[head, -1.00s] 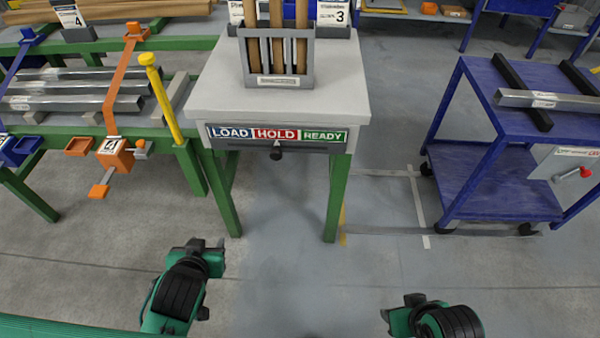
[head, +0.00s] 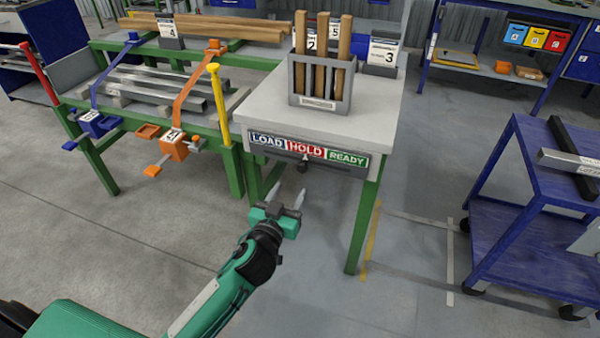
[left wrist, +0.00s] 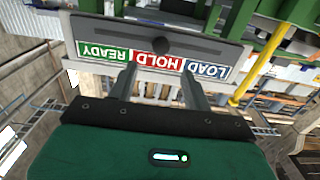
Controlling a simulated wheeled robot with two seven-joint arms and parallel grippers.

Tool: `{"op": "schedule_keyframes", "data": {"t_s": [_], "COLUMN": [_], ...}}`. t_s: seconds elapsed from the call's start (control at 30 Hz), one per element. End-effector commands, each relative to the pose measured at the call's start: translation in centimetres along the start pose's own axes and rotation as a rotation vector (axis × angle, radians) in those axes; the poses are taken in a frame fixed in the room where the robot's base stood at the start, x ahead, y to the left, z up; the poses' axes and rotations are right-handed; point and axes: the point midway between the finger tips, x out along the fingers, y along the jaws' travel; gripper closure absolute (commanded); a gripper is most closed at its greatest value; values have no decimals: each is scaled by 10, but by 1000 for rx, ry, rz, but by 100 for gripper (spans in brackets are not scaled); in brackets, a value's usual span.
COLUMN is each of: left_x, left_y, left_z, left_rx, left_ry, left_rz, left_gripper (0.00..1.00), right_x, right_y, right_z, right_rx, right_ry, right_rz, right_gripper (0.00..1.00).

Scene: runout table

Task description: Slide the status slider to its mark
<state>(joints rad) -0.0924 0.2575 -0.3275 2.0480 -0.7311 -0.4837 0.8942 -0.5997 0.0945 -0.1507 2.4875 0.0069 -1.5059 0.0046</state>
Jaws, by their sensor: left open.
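The status slider is a dark knob (head: 303,166) on a dark rail below the label strip (head: 306,149) on the front of the grey-topped table (head: 262,108). The strip reads LOAD, HOLD, READY from left to right, in blue, red and green. The knob stands under HOLD. My left gripper (head: 287,193) is open and empty, in front of and below the strip, apart from the knob. In the left wrist view the strip is upside down and the knob (left wrist: 161,46) lies beyond and between the two fingertips (left wrist: 159,78). My right gripper is out of view.
A grey holder (head: 320,98) with upright wooden pieces stands on the table. A blue cart (head: 525,235) stands at right. The floor before the table is clear.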

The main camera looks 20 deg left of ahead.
Motion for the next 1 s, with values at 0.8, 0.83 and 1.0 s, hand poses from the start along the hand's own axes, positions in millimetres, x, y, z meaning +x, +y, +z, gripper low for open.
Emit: {"op": "schedule_keyframes", "data": {"t_s": [0.8, 0.83, 1.0], "left_x": [83, 83, 83], "left_y": [0, 0, 0], "left_z": [0, 0, 0], "left_rx": [1, 0, 0], "left_ry": [-1, -1, -1], "left_rz": [-1, -1, -1], "left_gripper": [50, 50, 58], "right_x": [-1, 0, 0], "right_y": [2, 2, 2], "right_z": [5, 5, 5], "right_rx": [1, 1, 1], "right_ry": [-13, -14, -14], "right_rz": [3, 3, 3], "right_gripper": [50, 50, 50]}}
